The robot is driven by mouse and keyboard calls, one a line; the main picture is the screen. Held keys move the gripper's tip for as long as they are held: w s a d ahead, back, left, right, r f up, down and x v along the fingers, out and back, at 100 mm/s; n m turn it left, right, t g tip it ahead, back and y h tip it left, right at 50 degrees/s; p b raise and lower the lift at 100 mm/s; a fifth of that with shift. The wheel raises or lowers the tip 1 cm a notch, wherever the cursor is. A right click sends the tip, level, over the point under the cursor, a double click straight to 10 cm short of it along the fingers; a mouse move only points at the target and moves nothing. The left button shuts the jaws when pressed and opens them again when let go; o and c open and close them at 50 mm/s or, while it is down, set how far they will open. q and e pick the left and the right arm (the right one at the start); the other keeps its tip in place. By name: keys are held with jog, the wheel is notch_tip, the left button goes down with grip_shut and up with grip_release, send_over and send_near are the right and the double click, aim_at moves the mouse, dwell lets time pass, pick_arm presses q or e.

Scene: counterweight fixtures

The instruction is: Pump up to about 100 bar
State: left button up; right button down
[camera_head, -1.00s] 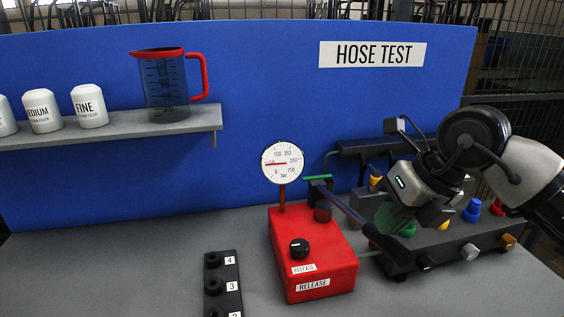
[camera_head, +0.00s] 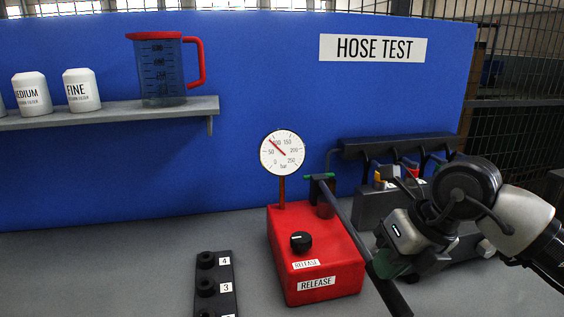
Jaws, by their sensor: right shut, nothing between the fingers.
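A red hand pump (camera_head: 318,250) stands on the grey bench, with a black knob (camera_head: 301,242) and RELEASE labels on it. Its round white gauge (camera_head: 283,152) reads in bar. The red needle points up and left, between 50 and 100, nearer 100. The long black pump lever (camera_head: 350,228) slopes from the pump's top down to the lower right, past the picture's bottom edge. My right gripper (camera_head: 384,264) is shut and empty at the lever's right side, pointing down; contact cannot be told. My left gripper is not in view.
A hose rig (camera_head: 372,208) stands behind my right arm, partly hidden. A black numbered strip (camera_head: 215,285) lies left of the pump. A shelf (camera_head: 110,112) holds a red-rimmed jug (camera_head: 162,75) and white filter pots (camera_head: 82,90). The bench left of the strip is clear.

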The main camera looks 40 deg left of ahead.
notch_tip(320, 180, up, 12)
jog(key=p, duration=0.7)
jog(key=shift+r, duration=0.25)
jog(key=shift+f, duration=0.1)
dwell(0.8)
dwell(0.5)
